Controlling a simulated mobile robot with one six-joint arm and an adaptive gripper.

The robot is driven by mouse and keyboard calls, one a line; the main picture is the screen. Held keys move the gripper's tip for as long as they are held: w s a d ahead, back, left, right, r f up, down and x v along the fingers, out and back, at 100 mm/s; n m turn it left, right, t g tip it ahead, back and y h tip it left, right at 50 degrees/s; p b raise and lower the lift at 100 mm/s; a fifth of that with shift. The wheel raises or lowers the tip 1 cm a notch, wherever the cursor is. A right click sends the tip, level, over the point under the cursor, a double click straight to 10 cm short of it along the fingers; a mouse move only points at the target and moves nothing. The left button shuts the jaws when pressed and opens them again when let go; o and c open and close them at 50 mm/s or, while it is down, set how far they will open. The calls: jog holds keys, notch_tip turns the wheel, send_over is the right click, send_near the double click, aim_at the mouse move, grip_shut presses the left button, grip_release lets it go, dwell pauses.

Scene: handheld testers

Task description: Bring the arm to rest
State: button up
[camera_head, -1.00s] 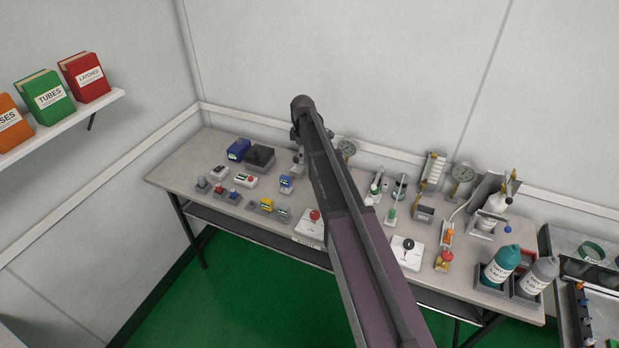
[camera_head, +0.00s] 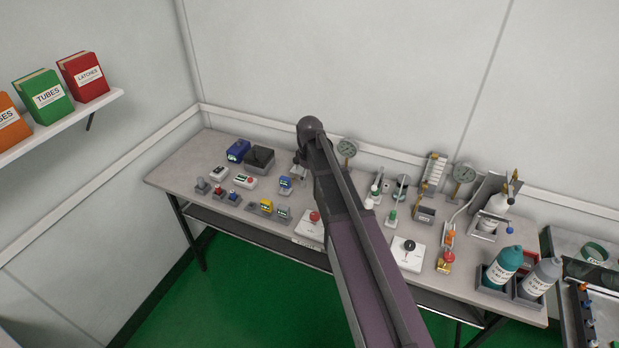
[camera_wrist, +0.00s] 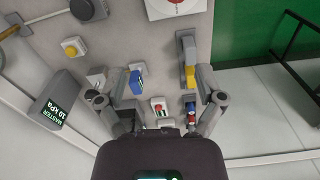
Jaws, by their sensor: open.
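My gripper (camera_wrist: 159,98) is open in the wrist view, its two fingers wide apart with nothing held between them. It points down over the bench (camera_head: 200,155). Between and just past the fingers I see a blue handheld tester (camera_wrist: 136,82), a small white box with a red button (camera_wrist: 158,107) and a yellow tester (camera_wrist: 189,75) in a grey holder. They look apart from the fingers, though the height is hard to judge. In the head view my arm runs up across the middle of the bench and hides most of the gripper.
A dark box marked MASTER 10 kPa (camera_wrist: 60,105) lies left in the wrist view. A shelf (camera_head: 60,128) with binders is at the left wall.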

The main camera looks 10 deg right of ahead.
dwell(0.5)
jog(key=s+m, duration=0.9)
jog(key=s, duration=1.2)
jog(key=shift+s, duration=0.1)
dwell(0.7)
jog(key=c, duration=0.4)
